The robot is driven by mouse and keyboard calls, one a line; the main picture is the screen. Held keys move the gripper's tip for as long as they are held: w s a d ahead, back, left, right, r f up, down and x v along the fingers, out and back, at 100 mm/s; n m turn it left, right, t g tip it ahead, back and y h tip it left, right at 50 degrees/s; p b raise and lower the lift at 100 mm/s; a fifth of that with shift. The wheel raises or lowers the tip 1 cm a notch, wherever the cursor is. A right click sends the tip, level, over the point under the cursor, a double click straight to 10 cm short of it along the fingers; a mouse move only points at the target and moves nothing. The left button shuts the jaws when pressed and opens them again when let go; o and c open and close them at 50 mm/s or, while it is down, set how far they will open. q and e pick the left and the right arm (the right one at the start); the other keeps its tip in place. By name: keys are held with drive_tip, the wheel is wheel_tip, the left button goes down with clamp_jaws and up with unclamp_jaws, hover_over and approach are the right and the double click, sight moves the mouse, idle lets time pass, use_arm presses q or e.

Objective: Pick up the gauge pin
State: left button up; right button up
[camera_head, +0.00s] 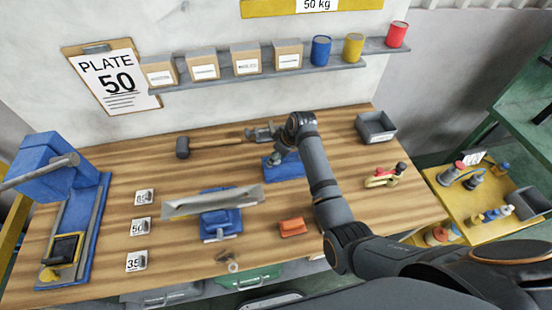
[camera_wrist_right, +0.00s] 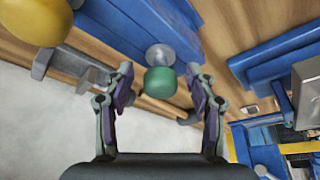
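The gauge pin is most likely the piece with a green round cap (camera_wrist_right: 160,82) and a silver collar, standing at a blue block in the right wrist view. In the head view a small greenish knob (camera_head: 279,158) shows at the blue block (camera_head: 288,170), partly hidden by my arm. My right gripper (camera_wrist_right: 161,78) is open, with one finger on each side of the green cap. I see a gap on both sides and no clear contact. In the head view my right gripper (camera_head: 284,148) is over the block, mostly hidden. My left gripper is not in view.
A grey clamp (camera_head: 261,133) and a mallet (camera_head: 185,148) lie behind the block. A blue fixture with a metal plate (camera_head: 215,203) stands left of it, an orange piece (camera_head: 292,227) in front. A grey bin (camera_head: 374,127) stands at back right.

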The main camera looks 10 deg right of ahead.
drive_tip(key=shift+s, duration=0.1)
clamp_jaws()
drive_tip(key=shift+r, duration=0.15)
wheel_tip(320, 180, up, 9)
drive_tip(key=shift+r+b, duration=0.1)
drive_tip(key=shift+b, duration=1.15)
drive_tip(key=shift+r, duration=0.3)
